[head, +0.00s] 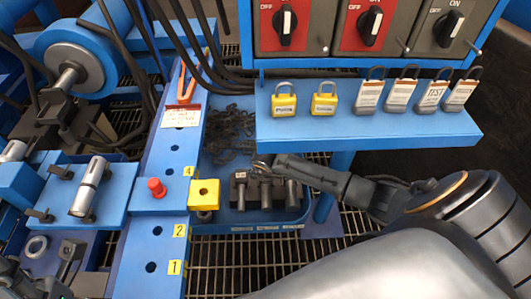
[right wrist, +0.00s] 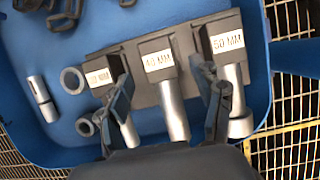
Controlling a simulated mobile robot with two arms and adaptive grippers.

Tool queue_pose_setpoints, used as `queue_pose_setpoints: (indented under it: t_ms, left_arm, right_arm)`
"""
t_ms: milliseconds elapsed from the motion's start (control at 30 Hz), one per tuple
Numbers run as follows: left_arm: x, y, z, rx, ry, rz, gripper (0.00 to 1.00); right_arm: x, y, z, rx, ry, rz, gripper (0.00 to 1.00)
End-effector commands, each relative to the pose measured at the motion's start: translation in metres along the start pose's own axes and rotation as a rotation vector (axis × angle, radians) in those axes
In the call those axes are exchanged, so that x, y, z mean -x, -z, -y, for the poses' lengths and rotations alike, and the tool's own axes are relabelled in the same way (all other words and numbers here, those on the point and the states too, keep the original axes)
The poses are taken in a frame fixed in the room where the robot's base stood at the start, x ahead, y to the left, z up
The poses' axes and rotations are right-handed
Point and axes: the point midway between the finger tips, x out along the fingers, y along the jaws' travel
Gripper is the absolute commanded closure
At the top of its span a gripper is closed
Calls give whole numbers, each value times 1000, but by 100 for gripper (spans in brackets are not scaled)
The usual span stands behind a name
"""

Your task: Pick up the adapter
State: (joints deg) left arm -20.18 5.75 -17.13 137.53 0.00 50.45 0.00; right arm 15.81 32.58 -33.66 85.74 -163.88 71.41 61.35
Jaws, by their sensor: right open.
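No part is labelled adapter, so I cannot tell for certain which one it is. In the right wrist view, a small silver cylinder (right wrist: 41,90) with a hole in its side lies in the blue tray, left of the socket holder. The holder carries silver sockets marked 30 MM, 40 MM (right wrist: 158,62) and 50 MM (right wrist: 222,42). My right gripper (right wrist: 170,88) is open, its fingers spread on either side of the 40 MM socket. In the head view, my right gripper (head: 263,166) is above the holder (head: 265,190). A dark shape at the lower left edge may be my left gripper (head: 22,280); its fingers are unclear.
The blue tray (head: 240,222) also holds dark chain (head: 228,135). A shelf (head: 370,132) with yellow and grey padlocks overhangs behind my right gripper. A blue rail with a red knob (head: 156,188) and yellow block (head: 204,193) stands left of the tray.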

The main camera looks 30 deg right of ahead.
Motion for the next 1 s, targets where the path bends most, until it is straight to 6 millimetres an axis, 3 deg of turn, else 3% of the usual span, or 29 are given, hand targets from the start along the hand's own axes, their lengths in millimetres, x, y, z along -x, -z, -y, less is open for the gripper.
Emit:
queue_pose_setpoints:
  t_ms: [100, 200, 533, 867, 1000]
  left_arm:
    - [17, 1, 0, 2, 0, -24, 60]
    - [22, 0, 0, 1, 0, -23, 60]
    - [22, -1, 0, 1, 0, -22, 60]
    - [22, -1, 0, 1, -1, -21, 60]
    - [22, -1, 0, 2, 0, -20, 60]
  right_arm:
    - [-24, 0, -1, -3, 0, -1, 34]
    - [-35, -1, 0, -1, 1, -1, 34]
    - [-39, -2, 0, 0, -1, 0, 34]
    - [-39, -2, 0, 0, 0, 0, 99]
    - [-37, -4, -1, -1, -3, 5, 100]
